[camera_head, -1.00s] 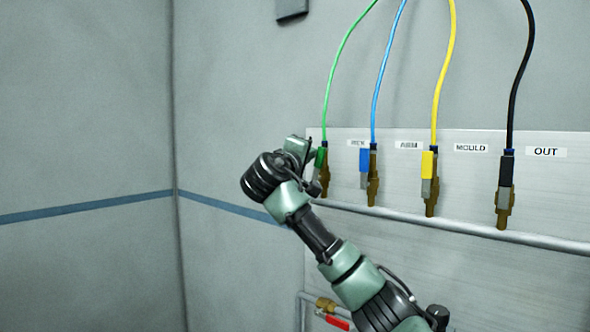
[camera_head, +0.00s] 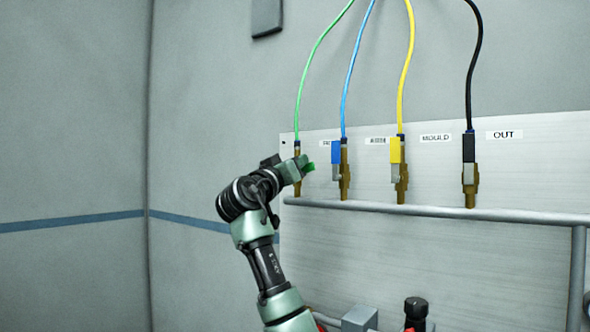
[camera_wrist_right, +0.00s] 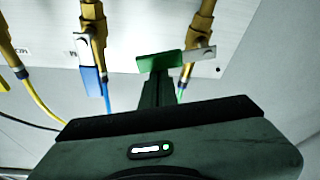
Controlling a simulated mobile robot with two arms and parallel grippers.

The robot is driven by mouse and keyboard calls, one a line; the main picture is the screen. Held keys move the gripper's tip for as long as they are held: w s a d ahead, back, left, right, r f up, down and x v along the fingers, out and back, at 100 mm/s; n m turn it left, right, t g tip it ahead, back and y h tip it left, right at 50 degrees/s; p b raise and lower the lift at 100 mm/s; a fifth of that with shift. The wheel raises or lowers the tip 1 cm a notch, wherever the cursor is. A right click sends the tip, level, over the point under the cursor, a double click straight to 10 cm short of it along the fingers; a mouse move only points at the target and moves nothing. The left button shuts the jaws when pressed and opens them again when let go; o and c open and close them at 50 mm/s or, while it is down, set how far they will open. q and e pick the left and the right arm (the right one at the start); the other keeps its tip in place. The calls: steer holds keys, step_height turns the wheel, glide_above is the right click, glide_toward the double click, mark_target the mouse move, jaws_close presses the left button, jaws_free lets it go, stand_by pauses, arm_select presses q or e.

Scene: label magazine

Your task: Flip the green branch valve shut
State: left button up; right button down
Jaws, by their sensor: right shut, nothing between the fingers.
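The green valve handle (camera_head: 309,168) sticks out sideways from its brass valve (camera_head: 297,187), at the left end of the row, below the green hose. In the wrist view the green handle (camera_wrist_right: 160,60) lies crosswise, joined by a grey lever (camera_wrist_right: 199,53) to the brass body (camera_wrist_right: 204,22). My right gripper (camera_head: 296,169) is shut and empty, right at the handle and partly covering the valve. In the wrist view its fingers (camera_wrist_right: 157,80) meet or nearly meet the handle; I cannot tell if they touch. My left gripper is not in view.
Blue (camera_head: 336,152), yellow (camera_head: 395,150) and black (camera_head: 468,148) valve handles stand upright along their valves to the right. A grey pipe (camera_head: 420,210) runs below them on a metal panel (camera_head: 400,250). The wall to the left is clear.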

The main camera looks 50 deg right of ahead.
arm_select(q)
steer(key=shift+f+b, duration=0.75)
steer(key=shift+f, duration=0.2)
arm_select(e)
steer(key=f+m, duration=0.1)
steer(key=f+m+g, duration=0.1)
steer(key=m, duration=0.1)
steer(key=shift+s+g, duration=0.3)
steer(key=shift+s, duration=0.1)
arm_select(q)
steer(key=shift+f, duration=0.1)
